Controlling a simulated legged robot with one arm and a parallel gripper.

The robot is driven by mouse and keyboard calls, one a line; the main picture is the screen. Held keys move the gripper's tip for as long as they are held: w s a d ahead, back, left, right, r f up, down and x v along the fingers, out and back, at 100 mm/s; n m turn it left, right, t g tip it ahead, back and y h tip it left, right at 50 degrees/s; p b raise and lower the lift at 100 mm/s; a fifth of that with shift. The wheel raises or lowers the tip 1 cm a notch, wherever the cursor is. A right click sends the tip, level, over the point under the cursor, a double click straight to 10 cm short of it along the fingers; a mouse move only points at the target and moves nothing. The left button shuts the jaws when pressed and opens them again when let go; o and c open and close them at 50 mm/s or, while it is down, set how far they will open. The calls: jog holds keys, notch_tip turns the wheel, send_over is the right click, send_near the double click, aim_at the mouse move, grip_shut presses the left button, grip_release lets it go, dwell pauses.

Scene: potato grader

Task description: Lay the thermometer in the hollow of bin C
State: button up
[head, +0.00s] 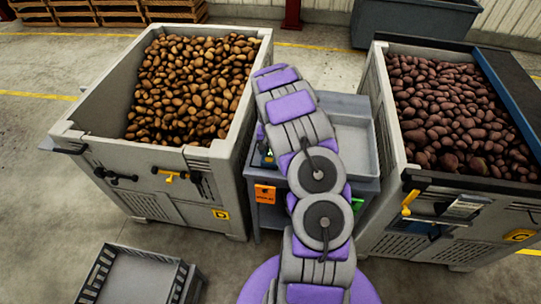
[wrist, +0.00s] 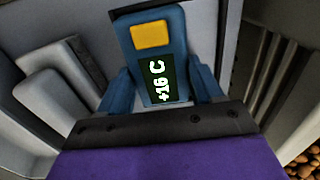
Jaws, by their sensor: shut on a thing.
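The thermometer (wrist: 158,58) is blue, with a yellow patch and a dark display reading +16 C. It fills the upper middle of the wrist view. My gripper (wrist: 160,88) is shut on it, with a blue finger on each side. The left bin (head: 226,158) holds brown potatoes and the right bin (head: 381,112) holds dark red ones.
A grey stand (head: 372,187) with a shallow tray (head: 355,125) stands between the bins, partly behind my arm. It carries an orange tag (head: 265,194) and a green tag (head: 357,204). An empty slatted crate (head: 140,255) lies at front left. Yellow latches jut from both bins.

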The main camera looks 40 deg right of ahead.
jog(key=shift+c, duration=0.7)
jog(key=shift+r, duration=0.1)
